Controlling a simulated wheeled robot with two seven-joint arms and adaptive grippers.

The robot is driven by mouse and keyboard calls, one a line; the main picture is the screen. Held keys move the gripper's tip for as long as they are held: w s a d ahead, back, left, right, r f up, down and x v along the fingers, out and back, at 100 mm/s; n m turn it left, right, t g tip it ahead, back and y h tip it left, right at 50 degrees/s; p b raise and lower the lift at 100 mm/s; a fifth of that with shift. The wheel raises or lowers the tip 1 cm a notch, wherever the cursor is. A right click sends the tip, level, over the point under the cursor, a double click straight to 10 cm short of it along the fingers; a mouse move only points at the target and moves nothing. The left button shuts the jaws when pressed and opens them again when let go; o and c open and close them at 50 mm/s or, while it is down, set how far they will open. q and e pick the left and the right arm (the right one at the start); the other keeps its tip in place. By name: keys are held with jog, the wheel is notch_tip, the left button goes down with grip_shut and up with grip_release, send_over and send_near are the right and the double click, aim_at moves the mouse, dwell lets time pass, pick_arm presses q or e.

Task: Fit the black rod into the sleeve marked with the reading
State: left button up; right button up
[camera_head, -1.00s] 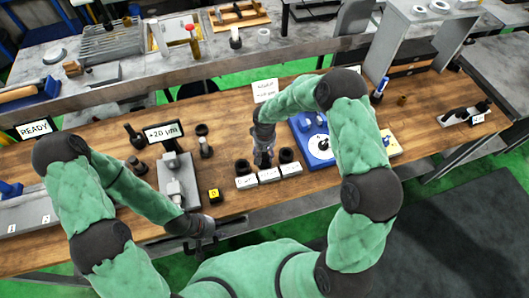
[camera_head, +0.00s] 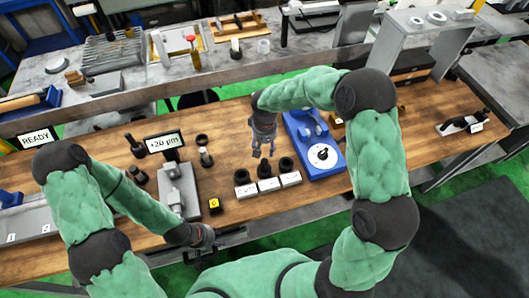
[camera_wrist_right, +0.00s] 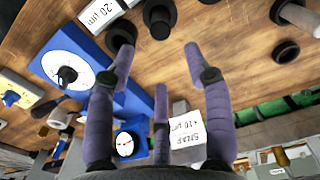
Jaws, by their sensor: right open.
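Three black sleeves stand in a row by white label blocks on the bench: left (camera_head: 240,176), middle (camera_head: 264,171) and right (camera_head: 286,164). A dark upright piece, apparently the black rod (camera_wrist_right: 158,20), stands at the middle sleeve and rises above its neighbours. How deep it sits is unclear. My right gripper (camera_head: 262,151) is open and empty just behind the middle sleeve; its purple fingers (camera_wrist_right: 165,75) are spread in the wrist view. The display (camera_head: 165,141) reads 20 µm, its sign hard to make out. My left gripper (camera_head: 203,243) is low at the bench's front edge, its fingers unclear.
A blue dial gauge (camera_head: 328,165) stands right of the sleeves. A grey measuring stand (camera_head: 178,187), dark posts (camera_head: 205,157) and a yellow block (camera_head: 214,205) are on the left. A white sign (camera_wrist_right: 188,135) stands behind my right gripper.

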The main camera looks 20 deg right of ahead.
jog(key=s+a+f+y, duration=0.1)
jog(key=s+f, duration=0.2)
jog(key=s+a+f+y, duration=0.1)
jog(key=s+a+f, duration=0.1)
jog(key=s+f, duration=0.1)
jog(key=s+a+f+y, duration=0.1)
jog(key=s+f, duration=0.2)
jog(key=f, duration=0.2)
jog(key=shift+s+a+f+g, duration=0.2)
jog(key=shift+s+g, duration=0.05)
jog(key=shift+g, duration=0.05)
jog(key=shift+m+y, duration=0.5)
jog(key=shift+m, duration=0.3)
jog(key=s+f, duration=0.1)
jog(key=s, duration=0.1)
jog(key=s+f, duration=0.1)
jog(key=s, duration=0.1)
jog(key=s+a+f, duration=0.1)
jog(key=s+f, duration=0.1)
jog(key=shift+s, duration=0.15)
jog(key=s+f+m+t, duration=0.1)
jog(key=s+f, duration=0.1)
jog(key=s, duration=0.5)
jog(key=shift+d+f, duration=0.25)
